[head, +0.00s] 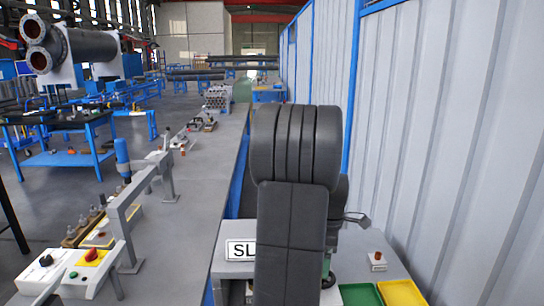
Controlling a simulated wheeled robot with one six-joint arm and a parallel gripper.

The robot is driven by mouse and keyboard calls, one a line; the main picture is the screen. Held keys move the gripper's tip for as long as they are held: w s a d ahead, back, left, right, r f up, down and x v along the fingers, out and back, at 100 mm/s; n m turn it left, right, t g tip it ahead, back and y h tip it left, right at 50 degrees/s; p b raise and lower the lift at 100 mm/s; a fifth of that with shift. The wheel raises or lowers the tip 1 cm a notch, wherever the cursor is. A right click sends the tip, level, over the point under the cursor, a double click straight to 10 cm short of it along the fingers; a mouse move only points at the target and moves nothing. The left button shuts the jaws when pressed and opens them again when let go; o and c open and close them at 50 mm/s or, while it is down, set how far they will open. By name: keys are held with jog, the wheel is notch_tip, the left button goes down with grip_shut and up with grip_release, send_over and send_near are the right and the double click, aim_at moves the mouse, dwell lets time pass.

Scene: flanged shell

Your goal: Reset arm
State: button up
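My arm, in black padded covers, fills the middle of the head view, folded upright close to the camera. A small dark pronged part sticks out to the right from behind it; it may be the end of my gripper (357,219), but it is too small and too hidden to tell whether it is open or shut. I see nothing held there. The flanged shell, large dark cylinders with ring flanges (85,46), stands far off at the upper left.
A long grey bench (185,220) on the left carries a metal rail frame, a control box with a red knob (92,255) and fittings. A white corrugated wall (450,130) closes the right side. Green (360,294) and yellow (402,292) trays lie at lower right. Blue-framed tables (65,150) stand left.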

notch_tip(320, 180, up, 7)
notch_tip(320, 180, down, 14)
jog(key=shift+s+r, duration=0.1)
jog(key=shift+r, duration=0.15)
jog(key=shift+r+m, duration=0.2)
jog(key=shift+m, duration=0.2)
jog(key=m, duration=1)
jog(key=shift+s+a+p, duration=0.1)
jog(key=shift+a+p, duration=0.1)
jog(key=shift+p, duration=0.1)
jog(key=m, duration=0.5)
jog(key=shift+a+m, duration=0.15)
jog(key=shift+m, duration=0.15)
jog(key=shift+a+m+p, duration=0.1)
jog(key=shift+m+p, duration=0.45)
jog(key=shift+m, duration=2.25)
jog(key=shift+r, duration=0.1)
